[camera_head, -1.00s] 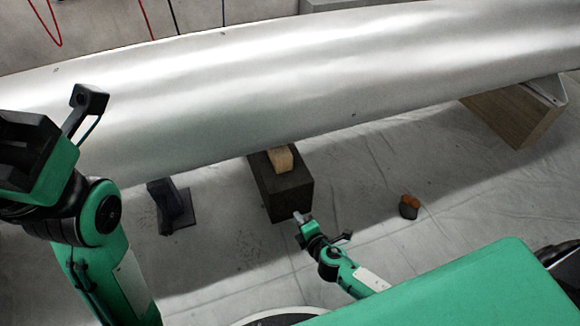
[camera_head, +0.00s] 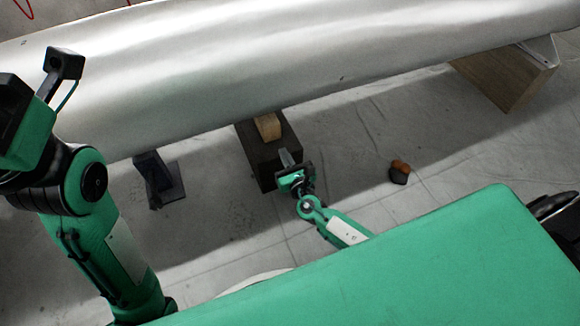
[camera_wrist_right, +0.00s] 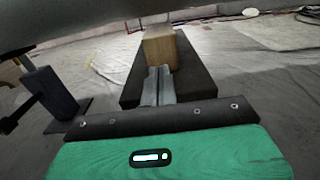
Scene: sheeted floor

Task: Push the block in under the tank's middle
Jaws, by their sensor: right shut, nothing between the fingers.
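A small light wooden block (camera_head: 268,126) lies on top of a long dark block (camera_head: 262,165), its far part hidden under the silver tank (camera_head: 200,85). In the right wrist view the wooden block (camera_wrist_right: 160,48) is straight ahead of the fingers, on the dark block (camera_wrist_right: 195,78). My right gripper (camera_head: 286,155) is shut and empty, its fingertips over the dark block's near end. It also shows in the right wrist view (camera_wrist_right: 158,75), close to the wooden block's near face; I cannot tell if they touch. My left gripper (camera_head: 12,105) is cut off by the left edge, fingers unseen.
A dark stand (camera_head: 160,180) is on the floor left of the dark block. A wooden support (camera_head: 505,75) stands under the tank at the right. A small orange and dark object (camera_head: 400,171) lies on the sheet.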

